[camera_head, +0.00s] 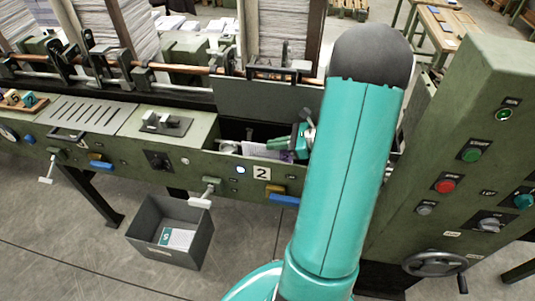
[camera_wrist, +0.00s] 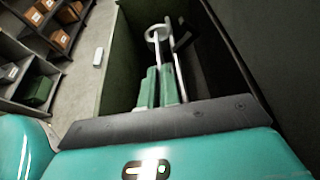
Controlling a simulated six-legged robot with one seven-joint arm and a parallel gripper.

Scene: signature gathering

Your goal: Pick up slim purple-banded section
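A pale purple piece (camera_head: 262,150), which looks like the purple-banded section, lies in the open pocket of the green machine (camera_head: 150,150), above the number 2 plate. My arm covers its right side. My gripper (camera_head: 300,138) is low at the pocket, just right of the purple piece; my arm hides part of it. In the wrist view, my gripper's two green fingers (camera_wrist: 160,86) point into the dark pocket and lie close together. No purple shows there, and whether anything is between the fingers is unclear.
The pocket's walls (camera_wrist: 122,60) stand close around the fingers. A white ring on a rod (camera_wrist: 157,33) is beyond the fingertips. A control panel (camera_head: 470,150) with buttons and a handwheel stands right. A grey bin (camera_head: 150,212) with a printed sheet sits on the floor.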

